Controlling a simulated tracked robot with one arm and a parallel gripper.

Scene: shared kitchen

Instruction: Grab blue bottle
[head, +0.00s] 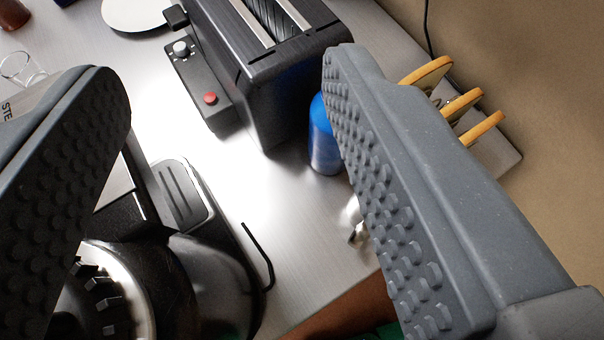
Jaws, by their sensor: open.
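The blue bottle (321,138) stands on the metal counter, just right of the toaster's near end. Its right side is hidden behind the right finger of my gripper (228,62). My gripper is open, with its two grey studded fingers wide apart and nothing held between them. The bottle appears beyond the right finger, at its inner edge. I cannot tell whether the finger touches it.
A black toaster (290,85) stands close left of the bottle. A dark appliance with a round dial (185,290) fills the lower left. Orange-rimmed round things (463,103) stand behind the right finger, near the wall. A white plate (135,12) lies at the top.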

